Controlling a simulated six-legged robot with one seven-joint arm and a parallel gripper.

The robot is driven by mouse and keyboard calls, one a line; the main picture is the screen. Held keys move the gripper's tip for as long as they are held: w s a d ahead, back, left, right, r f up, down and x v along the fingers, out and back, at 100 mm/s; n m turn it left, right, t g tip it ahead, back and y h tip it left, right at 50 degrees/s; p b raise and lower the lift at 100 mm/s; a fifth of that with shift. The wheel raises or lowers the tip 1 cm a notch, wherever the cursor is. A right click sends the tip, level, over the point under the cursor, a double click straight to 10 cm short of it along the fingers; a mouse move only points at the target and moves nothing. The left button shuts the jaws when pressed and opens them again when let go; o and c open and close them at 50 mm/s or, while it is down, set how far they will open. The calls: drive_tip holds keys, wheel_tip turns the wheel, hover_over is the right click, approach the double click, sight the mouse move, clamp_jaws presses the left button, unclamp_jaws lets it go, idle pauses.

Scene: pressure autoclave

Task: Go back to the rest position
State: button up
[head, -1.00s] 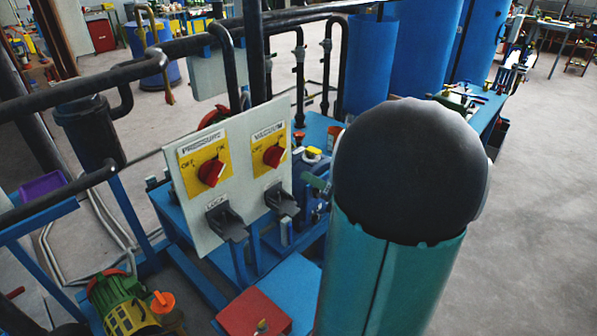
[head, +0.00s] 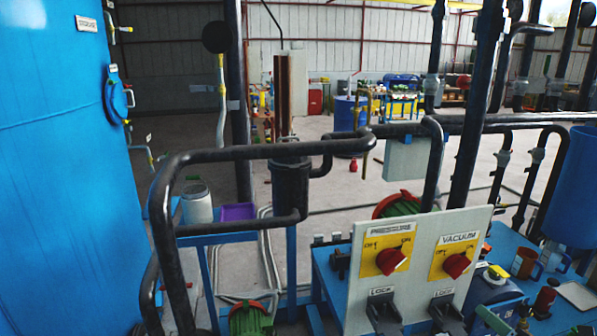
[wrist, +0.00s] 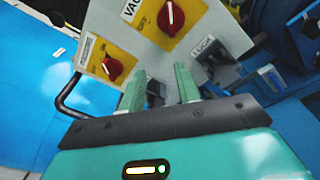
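My gripper (wrist: 161,80) shows only in the wrist view. Its two green fingers stand apart with nothing between them, so it is open and empty. Past the fingertips is the pale control panel (wrist: 140,52), tilted in that view. The panel (head: 408,282) also stands upright in the head view. It carries the red PRESSURE knob (head: 391,262) and the red VACUUM knob (head: 457,266), each on a yellow plate. Below them are two dark LOCK handles (head: 384,308) and (head: 444,308). My arm is outside the head view.
A large blue tank (head: 65,170) fills the left of the head view. A blue bench (head: 325,268) with fittings lies behind the panel. Open floor shows farther back.

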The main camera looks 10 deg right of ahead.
drive_tip(key=w+a+n+g+y, duration=0.3)
drive_tip(key=a+n+g+y, duration=0.35)
drive_tip(key=a+n, duration=0.85)
drive_tip(key=s+a+r+n+g+h, duration=0.1)
drive_tip(key=a+n, duration=0.5)
drive_tip(key=n, duration=0.7)
drive_tip(key=s+a+r+n+g+h, duration=0.2)
drive_tip(key=s+a+n+g+h, duration=0.2)
drive_tip(key=n, duration=1)
drive_tip(key=s+a+h, duration=0.2)
drive_tip(key=a+h, duration=0.1)
drive_tip(key=h, duration=0.1)
drive_tip(key=shift+a+n, duration=0.25)
drive_tip(key=shift+n, duration=0.05)
